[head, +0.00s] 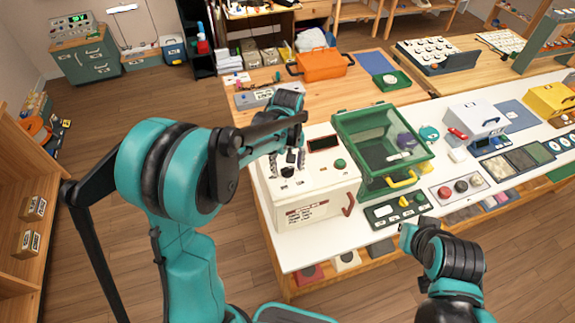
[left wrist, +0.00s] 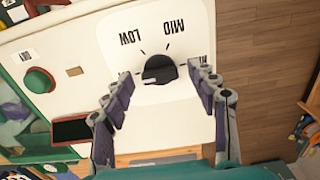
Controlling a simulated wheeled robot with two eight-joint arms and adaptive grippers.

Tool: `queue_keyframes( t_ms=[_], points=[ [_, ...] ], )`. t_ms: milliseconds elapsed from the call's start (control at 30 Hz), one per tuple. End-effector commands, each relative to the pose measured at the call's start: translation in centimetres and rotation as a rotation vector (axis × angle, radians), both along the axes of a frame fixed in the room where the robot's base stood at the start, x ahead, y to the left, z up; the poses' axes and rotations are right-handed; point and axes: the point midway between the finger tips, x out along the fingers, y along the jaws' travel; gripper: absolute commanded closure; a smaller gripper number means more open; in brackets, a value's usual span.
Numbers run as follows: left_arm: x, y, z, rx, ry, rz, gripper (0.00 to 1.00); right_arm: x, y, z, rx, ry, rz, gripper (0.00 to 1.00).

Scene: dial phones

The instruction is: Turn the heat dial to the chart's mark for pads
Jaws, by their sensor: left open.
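The black heat dial (left wrist: 160,70) sits on the white panel of a boxy machine (head: 330,200). In the left wrist view, LOW and MID are printed around it, and a third label is partly cut off at the right. The dial's exact setting is unclear. My left gripper (head: 288,160) is above the machine's top, its fingers apart on either side of the dial in the left wrist view (left wrist: 162,73). The chart (head: 306,212) is on the machine's front; its lines are too small to read. My right gripper (head: 408,230) is at the lower right, its jaws unclear.
A green button (head: 339,164) and a dark display (head: 323,143) are on the machine's top. A green clear-lidded case (head: 377,160) stands close to its right. A dark control panel (head: 397,209) lies in front of the case. Several other devices fill the table's right.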

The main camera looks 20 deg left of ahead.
Motion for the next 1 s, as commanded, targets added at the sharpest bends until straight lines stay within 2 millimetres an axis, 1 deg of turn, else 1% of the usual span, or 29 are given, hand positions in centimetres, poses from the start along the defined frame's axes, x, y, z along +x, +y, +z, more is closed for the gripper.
queue_keyframes(
  t_ms=[100,133,167,200,267,300,667,867,1000],
  points=[
    [0.01,0.01,0.03,0.000,0.000,0.000,0.41,0.00,0.00,0.03,0.000,0.000,0.000,1.00],
    [0.00,0.00,0.03,0.000,0.000,0.000,0.47,0.00,0.00,0.03,0.000,0.000,0.000,1.00],
    [0.00,0.00,0.04,0.000,0.000,0.000,0.55,0.00,0.00,0.03,0.000,0.000,0.000,1.00],
    [0.00,0.00,0.04,0.000,0.000,0.000,0.65,0.00,0.00,0.03,0.000,0.000,0.000,1.00],
    [0.00,0.00,0.04,0.000,0.000,0.000,0.81,0.00,0.00,0.03,0.000,0.000,0.000,1.00],
    [0.00,0.00,0.04,0.000,0.000,0.000,0.91,0.01,0.00,0.02,0.000,0.000,0.000,1.00],
    [-0.02,-0.02,0.03,0.000,0.000,-0.033,0.91,0.00,0.00,-0.11,0.000,0.000,0.000,1.00],
    [-0.03,-0.02,-0.02,0.000,0.000,-0.132,0.91,0.00,0.00,-0.43,0.000,0.000,0.000,1.00],
    [-0.04,-0.03,-0.03,0.000,0.001,-0.243,0.91,0.01,0.00,-0.75,0.000,0.000,0.000,1.00]
  ],
)
